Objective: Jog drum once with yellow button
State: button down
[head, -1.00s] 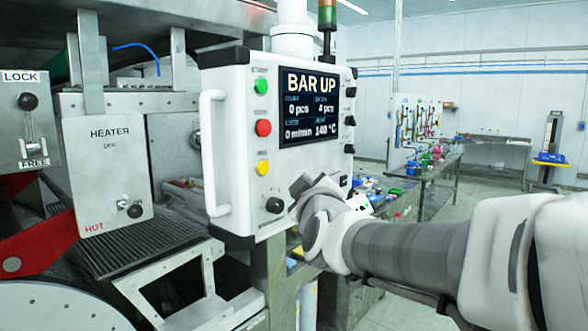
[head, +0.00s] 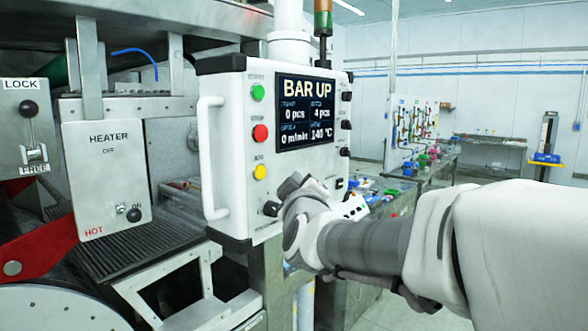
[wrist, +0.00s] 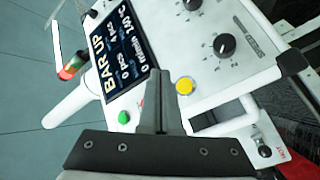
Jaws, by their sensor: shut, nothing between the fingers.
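The yellow button (head: 260,172) is the lowest of three in a column on the white control panel (head: 232,130), labelled JOG. It also shows in the wrist view (wrist: 185,86), just right of the fingertips. My gripper (head: 290,184) is shut and empty, in front of the panel, a little right of and below the button. In the wrist view the closed fingers (wrist: 160,90) point at the panel and partly cover the red button. I cannot tell any contact with the panel.
The red button (head: 260,133) and green button (head: 257,92) sit above the yellow one. A black knob (head: 271,208) lies below, close to my gripper. A white handle (head: 207,158) stands out at the panel's left edge. The heater box (head: 108,175) is further left.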

aim_at(266, 169)
jog(key=w+a+p, duration=0.2)
jog(key=w+a, duration=0.2)
jog(key=a, duration=0.1)
jog(key=shift+a+p, duration=0.1)
jog(key=shift+p, duration=0.25)
dwell(1.8)
jog(key=shift+w+a, duration=0.2)
jog(key=shift+a, duration=0.05)
jog(key=shift+w+a+p, duration=0.25)
jog(key=shift+a+p, duration=0.1)
jog(key=shift+p, duration=0.05)
dwell(0.8)
jog(key=shift+d, duration=0.1)
jog(key=shift+s+d+b, duration=0.3)
jog(key=shift+s+d, duration=0.2)
jog(key=shift+d, duration=0.05)
jog(key=shift+s+d+b, duration=0.5)
jog(key=shift+s+d, duration=0.3)
jog(key=shift+d, duration=0.2)
jog(key=shift+s+d+b, duration=0.5)
jog(key=shift+s+d, duration=0.25)
jog(key=shift+d, duration=0.25)
